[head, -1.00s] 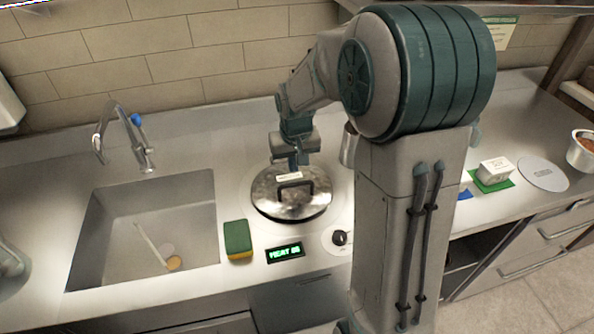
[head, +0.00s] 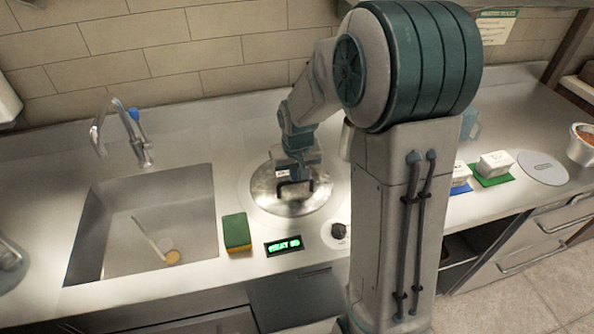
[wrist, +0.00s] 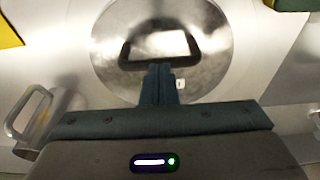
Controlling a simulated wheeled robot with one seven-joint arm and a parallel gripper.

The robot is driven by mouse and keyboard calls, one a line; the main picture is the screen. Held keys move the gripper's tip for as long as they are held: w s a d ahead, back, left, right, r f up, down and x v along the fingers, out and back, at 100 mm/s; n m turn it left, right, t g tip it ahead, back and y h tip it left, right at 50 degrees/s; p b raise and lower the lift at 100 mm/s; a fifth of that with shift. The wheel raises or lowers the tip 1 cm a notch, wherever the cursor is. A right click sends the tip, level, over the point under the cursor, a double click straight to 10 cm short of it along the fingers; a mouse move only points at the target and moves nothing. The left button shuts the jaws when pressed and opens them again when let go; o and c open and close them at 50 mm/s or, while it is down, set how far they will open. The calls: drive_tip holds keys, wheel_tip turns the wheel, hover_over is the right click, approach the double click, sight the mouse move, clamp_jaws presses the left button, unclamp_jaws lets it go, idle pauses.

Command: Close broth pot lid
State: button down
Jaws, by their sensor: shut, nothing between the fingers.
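The broth pot lid (head: 270,200) is a round steel disc with a dark loop handle (head: 294,200), lying flat in the counter right of the sink. No gap under its rim shows in the head view. In the wrist view the lid (wrist: 110,45) fills the upper middle, with its handle (wrist: 127,48) across it. My gripper (head: 296,172) points down over the far part of the lid. In the wrist view its shut, empty fingers (wrist: 160,75) are beside the handle bar; I cannot tell whether they touch it. The pot itself is hidden.
The sink (head: 100,225) is at left. White boxes (head: 494,163) stand at right. My arm hides part of the counter.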

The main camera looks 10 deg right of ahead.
drive_tip(key=shift+s+f, duration=0.5)
drive_tip(key=shift+f, duration=0.2)
drive_tip(key=r+p, duration=0.1)
drive_tip(key=r, duration=0.1)
drive_tip(key=w+r+p, duration=0.1)
drive_tip(key=r, duration=0.1)
drive_tip(key=r+p, duration=0.1)
drive_tip(key=r, duration=0.1)
drive_tip(key=shift+w+a, duration=0.1)
drive_tip(key=shift+w, duration=0.15)
wheel_tip(320, 180, up, 9)
drive_tip(key=s+b, duration=0.2)
drive_tip(key=s+t, duration=0.1)
drive_tip(key=s, duration=1.8)
drive_tip(key=shift+s+d+f, duration=0.15)
drive_tip(key=shift+s+d, duration=0.05)
drive_tip(key=shift+d, duration=0.25)
